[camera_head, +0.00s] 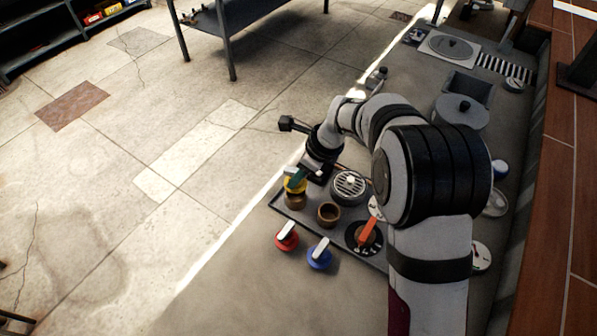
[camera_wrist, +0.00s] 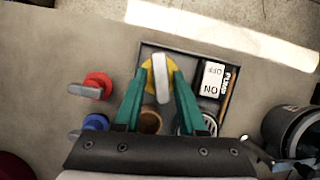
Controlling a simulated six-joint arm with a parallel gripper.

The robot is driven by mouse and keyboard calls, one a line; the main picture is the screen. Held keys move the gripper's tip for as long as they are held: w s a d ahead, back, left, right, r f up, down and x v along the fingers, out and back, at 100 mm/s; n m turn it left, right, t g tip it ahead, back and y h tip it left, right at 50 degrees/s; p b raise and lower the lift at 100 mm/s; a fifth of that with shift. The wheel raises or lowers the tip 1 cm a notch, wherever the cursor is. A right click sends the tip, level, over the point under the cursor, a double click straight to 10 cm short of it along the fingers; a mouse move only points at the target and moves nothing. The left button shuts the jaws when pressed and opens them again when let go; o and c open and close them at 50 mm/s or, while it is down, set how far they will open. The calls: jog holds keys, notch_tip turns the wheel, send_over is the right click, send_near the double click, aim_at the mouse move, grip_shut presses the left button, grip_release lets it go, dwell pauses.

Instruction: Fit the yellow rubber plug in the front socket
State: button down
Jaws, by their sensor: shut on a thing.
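The yellow rubber plug (camera_head: 291,186) with its pale bar handle is in my gripper (camera_head: 298,176). In the wrist view the green fingers (camera_wrist: 160,88) are shut on the plug (camera_wrist: 150,76), one on each side. The plug is right over a brown ring socket (camera_head: 295,202) at the tray's left end. I cannot tell whether it sits in that socket or just above it; in the wrist view the plug hides the socket. A second brown socket (camera_head: 328,213) is open and empty, and it also shows between the fingers in the wrist view (camera_wrist: 150,122).
A red plug (camera_head: 287,241) and a blue plug (camera_head: 319,257) stand outside the dark tray (camera_head: 279,206). A round grate (camera_head: 349,186) and an orange lever (camera_head: 367,231) are close by. An ON/OFF plate (camera_wrist: 213,78) is right of the plug. The near counter is clear.

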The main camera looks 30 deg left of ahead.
jog(key=shift+f, duration=0.1)
jog(key=shift+f, duration=1.5)
jog(key=shift+f, duration=0.3)
jog(key=shift+c, duration=1.2)
grip_release()
jog(key=shift+r, duration=2.5)
jog(key=shift+r, duration=2)
